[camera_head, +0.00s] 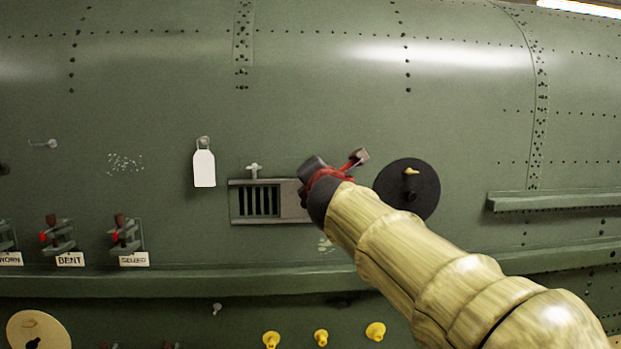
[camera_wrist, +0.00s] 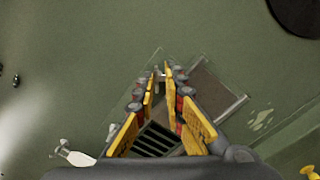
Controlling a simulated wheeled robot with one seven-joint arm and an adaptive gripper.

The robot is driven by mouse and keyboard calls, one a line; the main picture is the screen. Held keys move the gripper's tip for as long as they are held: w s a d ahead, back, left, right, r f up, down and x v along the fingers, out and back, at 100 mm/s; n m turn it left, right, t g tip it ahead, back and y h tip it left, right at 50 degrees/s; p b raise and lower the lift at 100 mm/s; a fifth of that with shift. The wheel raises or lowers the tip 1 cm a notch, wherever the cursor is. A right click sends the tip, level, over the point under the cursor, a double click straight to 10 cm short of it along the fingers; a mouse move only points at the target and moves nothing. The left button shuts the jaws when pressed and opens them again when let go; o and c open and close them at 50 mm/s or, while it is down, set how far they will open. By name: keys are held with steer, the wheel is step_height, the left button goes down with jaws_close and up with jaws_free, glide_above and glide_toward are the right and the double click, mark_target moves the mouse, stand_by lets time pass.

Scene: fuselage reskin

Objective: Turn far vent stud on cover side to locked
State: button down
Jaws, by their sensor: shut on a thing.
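The vent (camera_head: 262,200) is a rectangular frame on the green fuselage skin, with a dark slatted grille at its left and a plain cover plate (camera_head: 293,201) at its right. In the wrist view the grille (camera_wrist: 155,141) lies below the fingers and the cover plate (camera_wrist: 214,92) to their right. One pale stud (camera_head: 254,170) stands above the vent's top edge on the grille side. My gripper (camera_wrist: 161,73) is shut on a small stud at the vent's cover-side edge. The stud is mostly hidden by the fingertips, so its turn angle cannot be told. In the head view my gripper (camera_head: 318,172) hides that corner.
A white tag (camera_head: 204,167) hangs left of the vent. A black disc (camera_head: 407,190) with a yellow knob is close right of my gripper. A ledge (camera_head: 200,281) runs below. Labelled clamps (camera_head: 124,233) stand at left, and yellow knobs (camera_head: 321,337) below.

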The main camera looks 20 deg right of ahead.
steer(key=shift+w+f+m+b, duration=0.1)
steer(key=shift+f+m+b, duration=0.35)
steer(key=shift+m+b, duration=0.65)
steer(key=shift+w+f+m+b, duration=0.15)
steer(key=shift+f+m+b, duration=0.45)
steer(key=shift+m, duration=0.9)
steer(key=shift+w+f+m+b, duration=0.1)
steer(key=shift+f+m+b, duration=0.25)
steer(key=shift+m+b, duration=0.8)
steer(key=shift+m, duration=0.35)
steer(key=shift+r, duration=0.1)
steer(key=c, duration=2.1)
jaws_free()
steer(key=shift+s+a, duration=0.1)
steer(key=shift+s, duration=0.05)
steer(key=shift+c, duration=0.2)
steer(key=o, duration=0.8)
steer(key=shift+r, duration=0.45)
steer(key=shift+c, duration=0.2)
steer(key=shift+r, duration=0.1)
